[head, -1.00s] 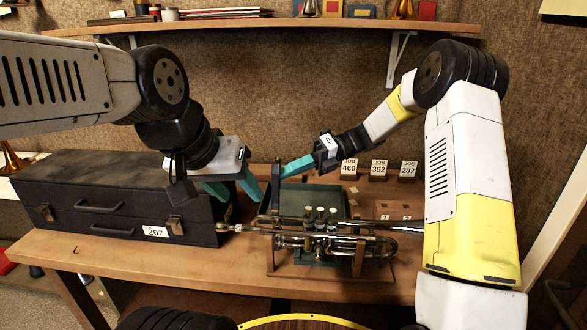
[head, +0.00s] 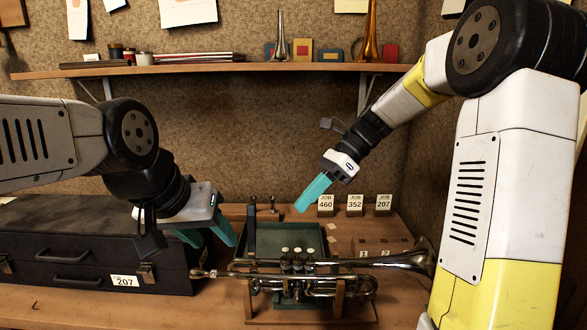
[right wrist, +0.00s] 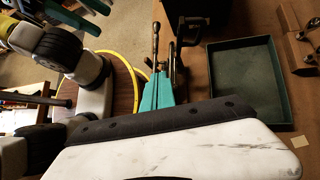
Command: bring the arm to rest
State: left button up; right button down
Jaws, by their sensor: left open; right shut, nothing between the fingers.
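My right gripper (head: 313,192) is shut and empty, in the air above the back of the bench, left of the job cards. Its teal fingers lie together in the right wrist view (right wrist: 158,92). My left gripper (head: 207,239) is open and empty, by the right end of the dark instrument case (head: 95,275) marked 207. Its fingers are spread and point down. The brass horn (head: 320,284) lies across a wooden stand on the bench, its bell to the right, apart from both grippers.
A green tray (head: 270,240) sits behind the horn; it also shows in the right wrist view (right wrist: 247,85). Job cards 460, 352 and 207 (head: 355,205) stand at the back. A shelf (head: 230,68) with books and small horns crosses the wall above.

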jog(key=s+d+r+n+t+h, duration=0.1)
jog(key=s+d+n+t+h, duration=0.5)
jog(key=s+n, duration=0.9)
jog(key=shift+d+n+t, duration=1.2)
jog(key=shift+d+t, duration=0.5)
jog(key=shift+d, duration=1.1)
